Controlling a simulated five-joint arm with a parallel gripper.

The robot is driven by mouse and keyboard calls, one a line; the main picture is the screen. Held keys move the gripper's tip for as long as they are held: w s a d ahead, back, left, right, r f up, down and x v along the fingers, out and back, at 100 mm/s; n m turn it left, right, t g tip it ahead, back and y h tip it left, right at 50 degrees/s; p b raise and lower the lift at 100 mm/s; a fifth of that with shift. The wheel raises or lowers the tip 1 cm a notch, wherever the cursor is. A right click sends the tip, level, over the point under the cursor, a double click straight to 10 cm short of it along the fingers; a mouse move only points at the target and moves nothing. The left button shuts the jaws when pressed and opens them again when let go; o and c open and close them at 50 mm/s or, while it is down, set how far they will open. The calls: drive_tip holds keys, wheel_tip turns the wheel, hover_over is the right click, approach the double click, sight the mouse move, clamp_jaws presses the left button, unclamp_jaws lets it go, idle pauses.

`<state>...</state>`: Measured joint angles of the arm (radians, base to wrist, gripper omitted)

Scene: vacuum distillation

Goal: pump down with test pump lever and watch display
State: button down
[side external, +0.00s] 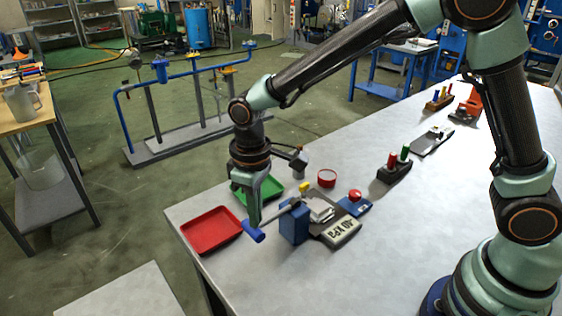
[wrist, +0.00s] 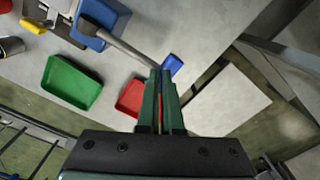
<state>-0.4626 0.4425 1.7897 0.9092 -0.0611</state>
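The test pump is a blue block (side external: 294,222) beside a grey body with a display (side external: 341,233), whose dark characters look like a kPa reading but are too small to read surely. Its grey lever (wrist: 125,47) slants out from the blue block, which also shows in the wrist view (wrist: 97,22), to a blue grip (wrist: 172,65). The grip (side external: 254,232) hangs low near the red tray in the side view. My gripper (wrist: 161,70) points down with its fingers close together, tips at the lever beside the grip. Whether they touch it is hard to tell.
A red tray (side external: 211,231) and a green tray (side external: 268,189) lie near the table's corner. A blue box with a red button (side external: 355,196), a red ring (side external: 327,178) and a holder with red and green posts (side external: 394,171) stand behind the pump. The table's front right is clear.

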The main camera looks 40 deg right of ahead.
wheel_tip(320, 180, down, 3)
drive_tip(key=shift+f, duration=0.15)
drive_tip(key=shift+r, duration=4)
drive_tip(key=shift+r, duration=3)
idle(0.7)
